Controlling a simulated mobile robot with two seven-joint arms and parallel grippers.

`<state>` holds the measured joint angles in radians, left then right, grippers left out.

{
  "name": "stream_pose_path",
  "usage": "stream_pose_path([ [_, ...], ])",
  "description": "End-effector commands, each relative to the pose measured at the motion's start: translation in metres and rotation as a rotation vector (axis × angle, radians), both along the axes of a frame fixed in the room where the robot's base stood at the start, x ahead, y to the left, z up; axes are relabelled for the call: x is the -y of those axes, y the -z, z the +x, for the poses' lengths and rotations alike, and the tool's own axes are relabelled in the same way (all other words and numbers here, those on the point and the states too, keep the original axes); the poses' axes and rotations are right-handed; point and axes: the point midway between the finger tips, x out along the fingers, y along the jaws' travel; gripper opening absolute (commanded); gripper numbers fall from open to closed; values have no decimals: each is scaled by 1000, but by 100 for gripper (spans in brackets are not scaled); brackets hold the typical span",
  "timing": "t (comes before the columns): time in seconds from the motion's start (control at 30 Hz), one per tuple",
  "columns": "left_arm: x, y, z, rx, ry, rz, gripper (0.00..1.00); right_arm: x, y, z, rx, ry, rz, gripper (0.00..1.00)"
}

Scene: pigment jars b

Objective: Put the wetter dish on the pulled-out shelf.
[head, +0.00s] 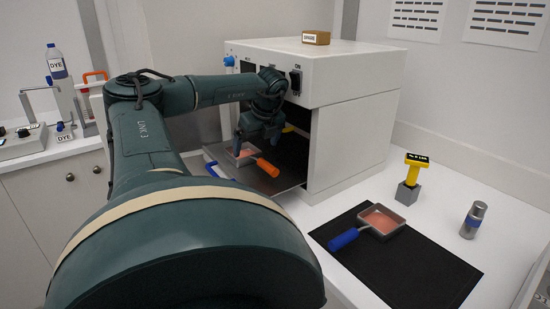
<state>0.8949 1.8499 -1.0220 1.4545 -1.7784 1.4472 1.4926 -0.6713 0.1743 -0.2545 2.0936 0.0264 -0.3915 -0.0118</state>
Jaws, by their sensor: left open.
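A square dish with an orange handle (267,167) and pinkish contents sits on the pulled-out shelf (285,183), a grey plate sticking out of the white oven's opening. A second square dish (382,222) with a blue handle and reddish-pink contents sits on the black mat at the right. I cannot tell for certain from this view which contents are wetter. My left gripper (255,138) is open just above the orange-handled dish and partly hides it. I cannot tell whether its fingers touch the dish. My right gripper is not in view.
The white oven (350,125) stands behind, with a small labelled box (316,37) on top. A yellow-topped device (411,178) and a metal cylinder (474,219) stand near the black mat (430,265). Dye bottles (57,64) are on the left counter. The mat's front is clear.

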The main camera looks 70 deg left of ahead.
Motion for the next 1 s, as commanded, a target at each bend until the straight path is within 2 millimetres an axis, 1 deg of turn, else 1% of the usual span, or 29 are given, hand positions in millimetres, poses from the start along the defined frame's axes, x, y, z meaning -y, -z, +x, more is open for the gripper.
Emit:
stream_pose_path([
  [0.03, 12, 4, 3, -2, 5, 1, 100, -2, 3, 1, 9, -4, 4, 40],
  [0.2, 51, 4, 12, -3, 5, 2, 100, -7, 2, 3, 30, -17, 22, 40],
  [0.3, 70, 3, 17, -1, 3, 2, 100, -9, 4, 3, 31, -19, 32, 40],
  [0.4, 83, 2, 20, -1, 1, 1, 100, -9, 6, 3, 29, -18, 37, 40],
  [0.5, 91, 2, 22, 0, 0, 0, 100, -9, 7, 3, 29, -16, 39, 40],
  [0.6, 94, 1, 22, 1, -2, 0, 100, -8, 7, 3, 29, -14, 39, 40],
  [1.0, 95, 1, 23, 1, -2, 0, 100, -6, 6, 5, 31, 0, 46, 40],
])
